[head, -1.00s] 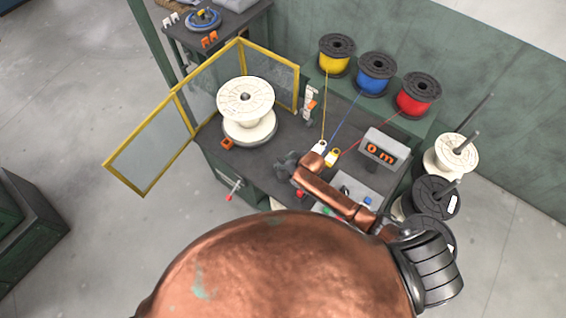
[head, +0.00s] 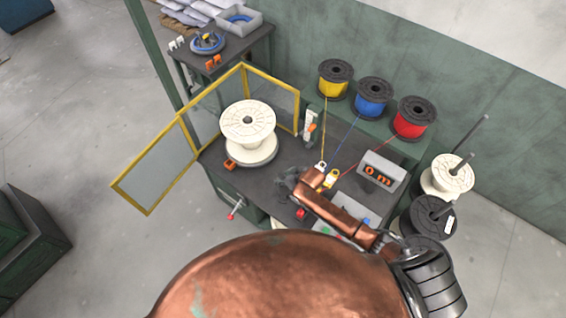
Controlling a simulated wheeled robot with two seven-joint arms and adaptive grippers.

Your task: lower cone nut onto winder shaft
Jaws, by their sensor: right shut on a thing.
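A white spool (head: 235,125) sits flat on the winder, inside the yellow-framed guard. The dark tip of the winder shaft (head: 247,119) shows at the centre of the spool's top. My right gripper (head: 287,182) is dark grey, at the end of my copper arm. It is over the bench, in front and to the right of the spool, apart from the shaft. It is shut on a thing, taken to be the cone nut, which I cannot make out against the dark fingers. My left gripper is not in view.
The yellow-framed guard (head: 183,119) stands open on the left and behind the spool. Yellow (head: 334,79), blue (head: 372,98) and red (head: 414,118) wire spools stand at the back, their wires running forward. More spools stand at right.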

